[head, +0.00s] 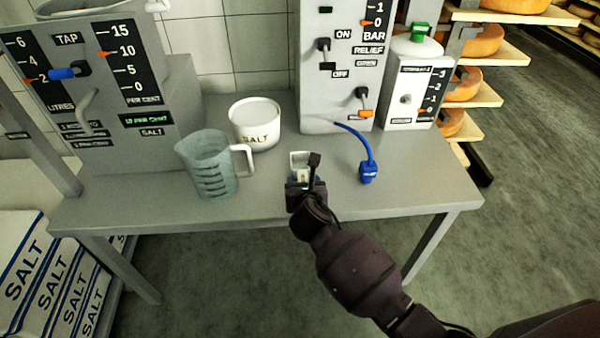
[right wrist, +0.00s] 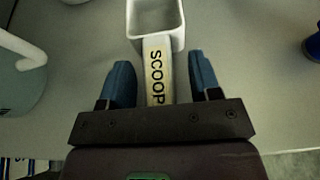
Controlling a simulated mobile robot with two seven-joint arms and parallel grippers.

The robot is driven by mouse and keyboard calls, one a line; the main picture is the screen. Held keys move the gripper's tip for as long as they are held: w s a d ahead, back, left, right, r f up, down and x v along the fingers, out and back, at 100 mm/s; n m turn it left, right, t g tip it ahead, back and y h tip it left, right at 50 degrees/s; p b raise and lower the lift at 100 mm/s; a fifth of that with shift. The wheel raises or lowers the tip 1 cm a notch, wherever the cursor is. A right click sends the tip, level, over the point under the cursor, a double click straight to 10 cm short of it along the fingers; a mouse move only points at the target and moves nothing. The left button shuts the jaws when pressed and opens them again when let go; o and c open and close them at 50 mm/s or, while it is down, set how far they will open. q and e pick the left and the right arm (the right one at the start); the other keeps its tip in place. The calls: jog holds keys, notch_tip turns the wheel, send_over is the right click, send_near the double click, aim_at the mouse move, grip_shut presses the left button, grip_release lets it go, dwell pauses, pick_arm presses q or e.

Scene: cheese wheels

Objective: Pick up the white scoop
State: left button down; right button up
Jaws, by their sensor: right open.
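The white scoop (right wrist: 156,72) lies on the grey table, its handle marked SCOOP pointing toward my right gripper and its square bowl beyond. In the head view the scoop (head: 299,158) shows only in part, since my gripper covers most of its handle. My right gripper (right wrist: 161,82) is open, with one blue-padded finger on each side of the handle and a gap on both sides. In the head view my right gripper (head: 303,180) is over the table near its front edge. My left gripper is not in view.
A clear measuring jug (head: 208,165) and a white SALT tub (head: 255,123) stand left of the scoop. A blue hose end (head: 368,172) lies to the right. Machines with levers stand behind. The table (head: 420,192) is bare at its right front.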

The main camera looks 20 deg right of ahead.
aim_at(303, 180)
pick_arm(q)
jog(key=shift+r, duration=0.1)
pick_arm(e)
jog(key=shift+r, duration=0.1)
jog(key=shift+c, duration=0.4)
jog(key=c, duration=0.9)
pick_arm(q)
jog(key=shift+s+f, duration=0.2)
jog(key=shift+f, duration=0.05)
pick_arm(e)
jog(key=shift+r, duration=0.1)
